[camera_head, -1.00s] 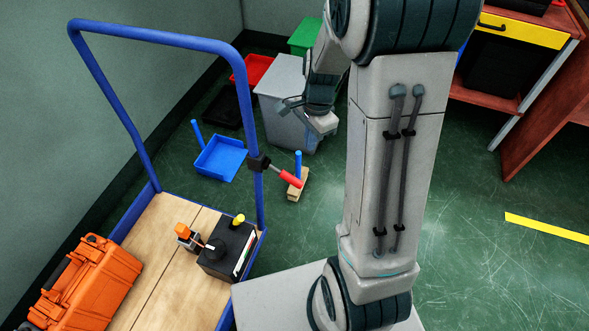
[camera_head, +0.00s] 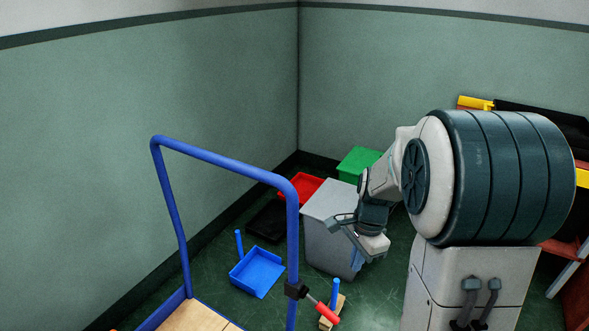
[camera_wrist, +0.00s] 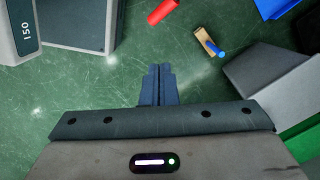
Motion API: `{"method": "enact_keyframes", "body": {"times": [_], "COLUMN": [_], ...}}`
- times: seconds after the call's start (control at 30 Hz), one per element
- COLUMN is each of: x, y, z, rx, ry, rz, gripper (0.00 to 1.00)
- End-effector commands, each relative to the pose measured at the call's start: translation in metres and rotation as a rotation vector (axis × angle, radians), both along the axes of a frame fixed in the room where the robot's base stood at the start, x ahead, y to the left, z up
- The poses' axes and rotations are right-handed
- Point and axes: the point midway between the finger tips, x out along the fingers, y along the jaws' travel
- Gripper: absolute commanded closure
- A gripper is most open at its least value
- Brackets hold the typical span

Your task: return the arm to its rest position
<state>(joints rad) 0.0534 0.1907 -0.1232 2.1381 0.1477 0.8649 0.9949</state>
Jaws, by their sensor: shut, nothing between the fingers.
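My arm (camera_head: 490,175) is raised and bent at the right of the head view, with its forearm reaching down and left. My gripper (camera_head: 340,220) hangs in front of the grey bin in that view. In the wrist view my gripper (camera_wrist: 158,72) points at the green floor, its two fingers together with nothing between them. No object is held.
A blue-framed cart (camera_head: 224,163) stands at the left. A grey bin (camera_head: 330,205), red bin (camera_head: 303,191), green bin (camera_head: 358,163) and blue dustpan (camera_head: 257,271) are beyond it. A red handle (camera_wrist: 164,11) shows in the wrist view.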

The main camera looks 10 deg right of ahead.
Motion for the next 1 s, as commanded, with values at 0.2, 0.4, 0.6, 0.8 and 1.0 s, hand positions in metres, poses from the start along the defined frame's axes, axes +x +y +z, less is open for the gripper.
{"method": "enact_keyframes", "body": {"times": [0.2, 0.4, 0.6, 0.8, 1.0], "x": [-0.015, -0.046, -0.081, -0.114, -0.137], "y": [0.008, 0.021, 0.032, 0.039, 0.043], "z": [0.056, 0.137, 0.208, 0.268, 0.299], "rx": [-0.006, -0.034, -0.083, -0.150, -0.205], "ry": [-0.048, -0.131, -0.204, -0.263, -0.292], "rz": [0.141, 0.425, 0.716, 0.993, 1.181], "gripper": [1.00, 1.00, 1.00, 1.00, 1.00]}}
